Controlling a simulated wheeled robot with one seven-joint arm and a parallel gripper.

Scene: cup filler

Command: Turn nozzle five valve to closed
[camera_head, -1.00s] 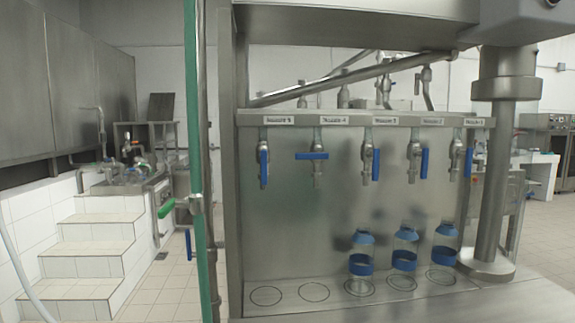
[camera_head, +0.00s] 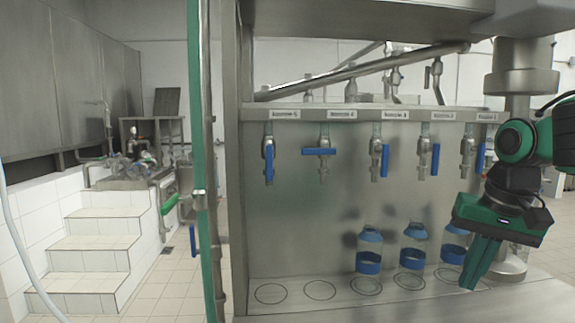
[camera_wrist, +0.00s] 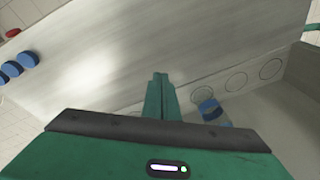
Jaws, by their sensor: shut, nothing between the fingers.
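The leftmost valve, under a label that seems to read nozzle 5, has a blue handle (camera_head: 269,163) hanging straight down along its steel body. The valve beside it has its blue handle (camera_head: 319,152) lying level. The three valves further right have blue handles (camera_head: 385,160) hanging down. My gripper (camera_head: 469,286) is at the right, low in front of the filler, pointing down, far from the leftmost valve. In the wrist view its green fingers (camera_wrist: 160,78) are together with nothing between them. No valve shows clearly in the wrist view.
Clear bottles with blue caps and bands (camera_head: 369,251) stand on the shelf (camera_head: 340,304) under the right-hand valves; my gripper partly covers the rightmost. Two marked circles (camera_head: 320,290) at the left are empty. A green-edged upright (camera_head: 197,150) stands left of the filler.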

